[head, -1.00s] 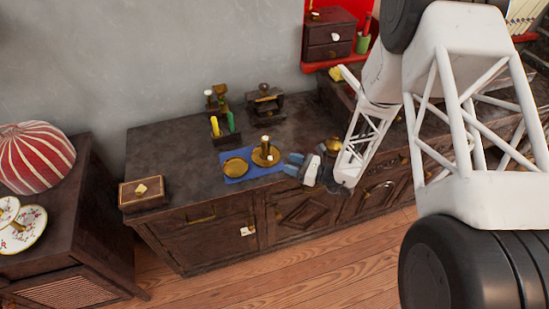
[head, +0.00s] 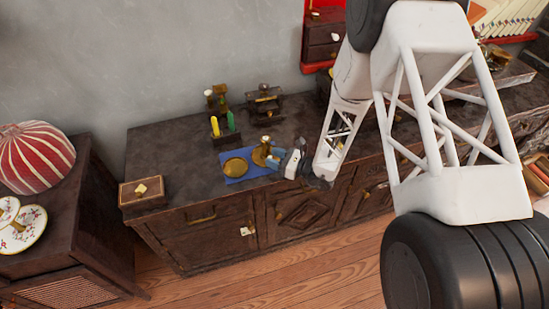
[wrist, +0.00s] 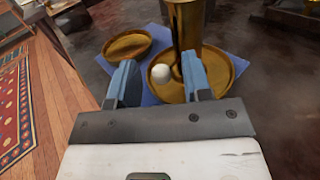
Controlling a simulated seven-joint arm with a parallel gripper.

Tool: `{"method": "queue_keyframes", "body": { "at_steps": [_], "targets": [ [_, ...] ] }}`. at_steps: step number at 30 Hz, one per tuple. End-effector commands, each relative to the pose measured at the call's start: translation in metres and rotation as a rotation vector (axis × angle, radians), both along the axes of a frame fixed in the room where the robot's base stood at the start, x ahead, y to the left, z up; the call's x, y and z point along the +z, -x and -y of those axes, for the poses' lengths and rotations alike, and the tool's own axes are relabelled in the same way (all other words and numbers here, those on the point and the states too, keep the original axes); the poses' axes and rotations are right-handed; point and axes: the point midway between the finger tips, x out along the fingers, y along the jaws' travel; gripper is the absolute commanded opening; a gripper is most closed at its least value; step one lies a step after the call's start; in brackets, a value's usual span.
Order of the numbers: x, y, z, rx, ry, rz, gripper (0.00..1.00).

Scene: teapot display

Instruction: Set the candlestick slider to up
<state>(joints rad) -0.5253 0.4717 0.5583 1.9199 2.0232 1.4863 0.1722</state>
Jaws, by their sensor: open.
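The brass candlestick (head: 262,150) stands upright on a blue cloth (head: 234,180) on the dark sideboard. In the wrist view, its column (wrist: 186,32) rises from a round brass dish (wrist: 231,70). A white round knob (wrist: 161,73) sits low beside the column, most likely the slider's knob. My gripper (head: 277,157) is at the candlestick's right side in the head view. In the wrist view, my gripper (wrist: 161,82) is open, with its two blue fingers apart and the knob showing between them. I cannot tell whether a finger touches the dish.
A flat brass dish (wrist: 128,46) lies on the cloth beside the candlestick. Behind stand a yellow and a green candle (head: 222,127) in a dark holder and dark brass devices (head: 264,104). A small box (head: 142,192) sits at the sideboard's left end.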

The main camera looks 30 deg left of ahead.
Motion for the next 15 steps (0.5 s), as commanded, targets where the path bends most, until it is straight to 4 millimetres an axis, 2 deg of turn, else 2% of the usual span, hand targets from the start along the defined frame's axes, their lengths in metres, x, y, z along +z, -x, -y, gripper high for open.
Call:
{"method": "queue_keyframes", "body": {
  "at_steps": [3,12,15],
  "targets": [
    [0.0001,0.0,0.0001,0.0,0.0,0.0,0.44],
    [0.0001,0.0001,0.0001,0.0,0.0,0.0,0.0],
    [0.0001,0.0001,0.0002,0.0,0.0,0.0,0.0]
  ]
}}
